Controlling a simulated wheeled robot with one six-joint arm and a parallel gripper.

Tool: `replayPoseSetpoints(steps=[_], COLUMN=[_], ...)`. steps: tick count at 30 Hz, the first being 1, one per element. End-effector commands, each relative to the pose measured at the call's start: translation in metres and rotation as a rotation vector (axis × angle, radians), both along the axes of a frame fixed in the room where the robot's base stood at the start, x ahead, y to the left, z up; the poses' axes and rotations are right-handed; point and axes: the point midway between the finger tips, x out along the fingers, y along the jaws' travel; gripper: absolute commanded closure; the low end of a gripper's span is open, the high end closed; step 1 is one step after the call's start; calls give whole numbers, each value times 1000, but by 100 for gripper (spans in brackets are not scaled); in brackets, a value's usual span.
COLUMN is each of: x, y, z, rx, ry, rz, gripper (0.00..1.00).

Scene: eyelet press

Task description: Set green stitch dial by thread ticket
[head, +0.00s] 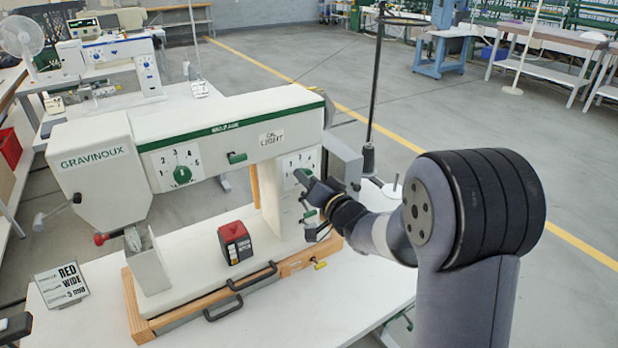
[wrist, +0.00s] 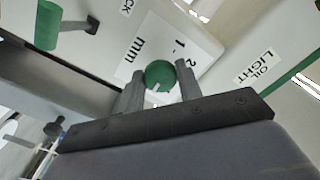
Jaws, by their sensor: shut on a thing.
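A green stitch dial (wrist: 159,76) sits on a white scale plate (wrist: 172,47) on the sewing machine's pillar; the wrist view shows "mm" and the numerals 1 and 2 there. My gripper (wrist: 160,72) is shut on this dial, one finger on each side. In the head view my gripper (head: 305,192) hides the dial and part of its plate (head: 301,166). A second green dial (head: 182,174) with numerals up to 5 is on the machine's head at left. A ticket card (head: 62,284) stands at front left; it reads RED, WIDE and apparently 5 mm.
A red and black block (head: 235,243) sits on the machine bed. Black handles (head: 240,291) are at the wooden base's front. A green lever (wrist: 62,25) is near my gripper. A black thread stand (head: 372,100) rises behind my arm. The white table (head: 300,315) is clear in front.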

Motion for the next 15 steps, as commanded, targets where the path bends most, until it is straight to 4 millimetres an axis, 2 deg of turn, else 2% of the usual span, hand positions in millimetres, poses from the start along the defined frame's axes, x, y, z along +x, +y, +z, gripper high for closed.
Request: replayPoseSetpoints(steps=[15], x=[0], y=[0], z=[0], rx=[90], ry=[60], rz=[-1], gripper=[89])
